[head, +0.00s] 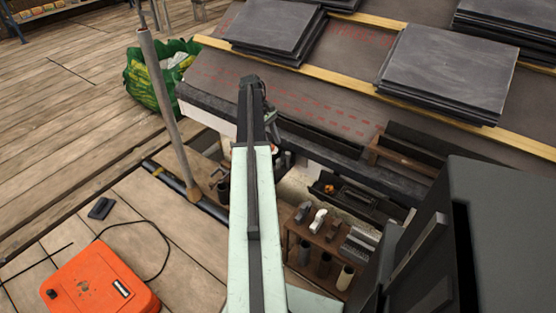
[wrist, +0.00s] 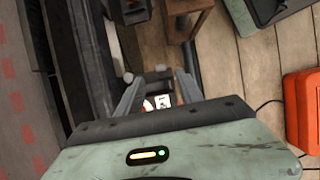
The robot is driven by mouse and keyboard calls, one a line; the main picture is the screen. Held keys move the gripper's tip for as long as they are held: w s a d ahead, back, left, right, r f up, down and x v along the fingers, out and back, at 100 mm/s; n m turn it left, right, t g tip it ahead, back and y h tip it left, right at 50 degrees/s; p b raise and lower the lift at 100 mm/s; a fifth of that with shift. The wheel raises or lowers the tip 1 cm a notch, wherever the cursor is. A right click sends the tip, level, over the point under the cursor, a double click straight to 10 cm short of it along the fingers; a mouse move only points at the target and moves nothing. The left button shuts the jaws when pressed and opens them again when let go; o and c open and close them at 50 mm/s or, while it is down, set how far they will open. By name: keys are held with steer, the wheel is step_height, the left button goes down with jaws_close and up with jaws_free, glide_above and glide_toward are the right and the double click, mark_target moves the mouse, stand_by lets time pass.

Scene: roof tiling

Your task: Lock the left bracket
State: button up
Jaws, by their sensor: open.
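In the wrist view my gripper (wrist: 155,84) has its two grey fingers spread apart. A small white and red patch (wrist: 158,102) shows between the fingers near the palm; I cannot tell what it is. Small grey rounded ends show by the fingertips; I cannot tell whether they belong to a bracket. In the head view my arm reaches up to the left end of the roof's eave (head: 222,108), and its own links hide most of the gripper. I cannot make out the left bracket or its lock clearly in either view.
A wooden rack (head: 318,238) with tools and tubes stands below the eave. Slate stacks (head: 447,75) lie on the roof. A pole (head: 163,100) and a green bag (head: 150,75) stand at left. An orange case (head: 100,283) sits on the plank floor, which is mostly clear.

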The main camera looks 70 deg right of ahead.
mark_target(278, 159)
steer(key=b+x, duration=0.6)
steer(key=x, duration=0.1)
steer(key=shift+f, duration=0.15)
